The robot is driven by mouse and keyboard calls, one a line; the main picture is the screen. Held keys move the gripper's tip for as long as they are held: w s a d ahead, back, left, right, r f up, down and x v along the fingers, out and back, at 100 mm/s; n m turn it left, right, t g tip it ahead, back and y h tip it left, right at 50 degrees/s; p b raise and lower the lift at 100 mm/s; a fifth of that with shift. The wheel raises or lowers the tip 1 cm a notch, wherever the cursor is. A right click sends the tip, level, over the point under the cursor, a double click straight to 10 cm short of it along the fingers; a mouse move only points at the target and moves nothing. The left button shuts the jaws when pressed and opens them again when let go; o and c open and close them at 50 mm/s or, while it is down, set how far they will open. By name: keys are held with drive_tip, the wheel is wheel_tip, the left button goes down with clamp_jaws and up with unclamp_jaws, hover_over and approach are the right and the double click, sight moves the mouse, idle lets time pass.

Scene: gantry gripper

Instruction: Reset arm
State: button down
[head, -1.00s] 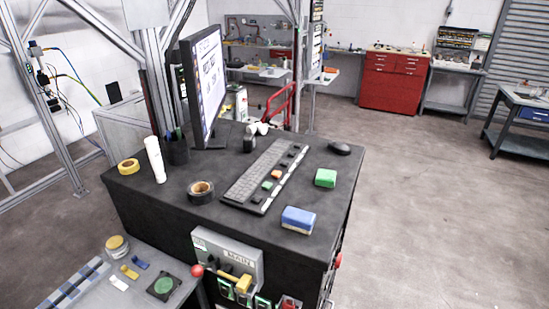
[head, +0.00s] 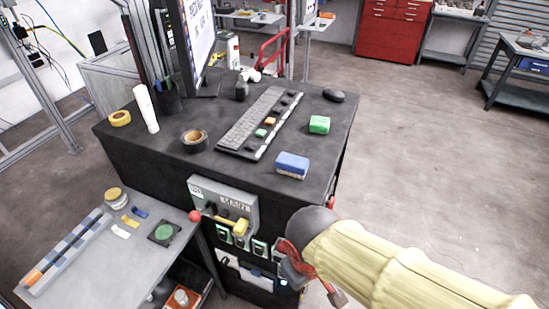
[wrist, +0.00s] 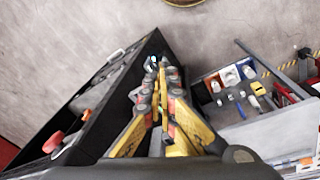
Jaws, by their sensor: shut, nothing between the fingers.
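My arm (head: 390,265), in a pale yellow sleeve with a dark grey joint, reaches in from the lower right of the head view. Its end hangs in front of the black cabinet (head: 165,190), near the cabinet's right front corner. The gripper itself is mostly hidden behind the arm there. In the wrist view my gripper (wrist: 158,72) has its yellow and grey fingers together, with nothing held between them. The black cabinet's side (wrist: 100,95) lies just left of the fingers in that view; I cannot tell the exact gap.
A grey side table (head: 100,265) stands at lower left. Open floor (head: 440,150) lies to the right.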

drive_tip(key=d+r+m+t, duration=0.3)
drive_tip(key=d+r+m, duration=0.4)
drive_tip(key=d+r, duration=0.4)
drive_tip(key=shift+w+d+t, duration=0.35)
drive_tip(key=shift+d+t, duration=0.05)
drive_tip(key=shift+d, duration=0.45)
drive_tip(key=c, duration=2.5)
unclamp_jaws()
drive_tip(key=shift+f, duration=0.1)
